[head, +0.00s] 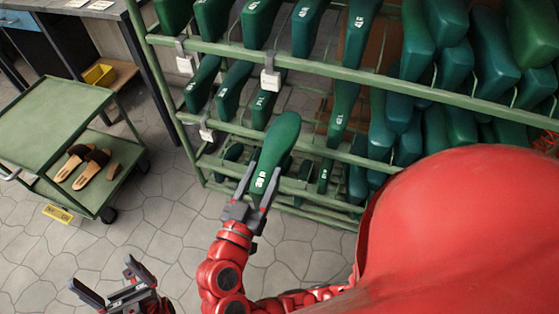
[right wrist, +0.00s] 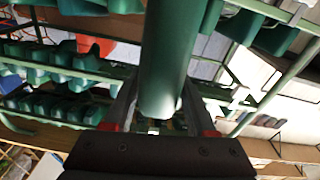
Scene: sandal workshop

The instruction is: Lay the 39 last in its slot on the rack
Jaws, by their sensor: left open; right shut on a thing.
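My right gripper (head: 250,203) is shut on the near end of a dark green last (head: 279,143). Small white digits on the last seem to read 39. In the head view the last points up and away, in front of the lower tiers of the green rack (head: 420,96). I cannot tell whether it touches a rail. In the right wrist view the last (right wrist: 170,50) rises between the fingers of the gripper (right wrist: 158,112). My left gripper (head: 115,287) is open and empty at the lower left, over the floor. The last and gripper hide part of the low tiers.
The rack holds several green lasts in rows, with white tags (head: 270,79) on its rails. A green trolley (head: 50,115) at the left carries brown sandals (head: 82,165) on its lower shelf. A yellow bin (head: 98,75) stands behind. The stone floor between is clear.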

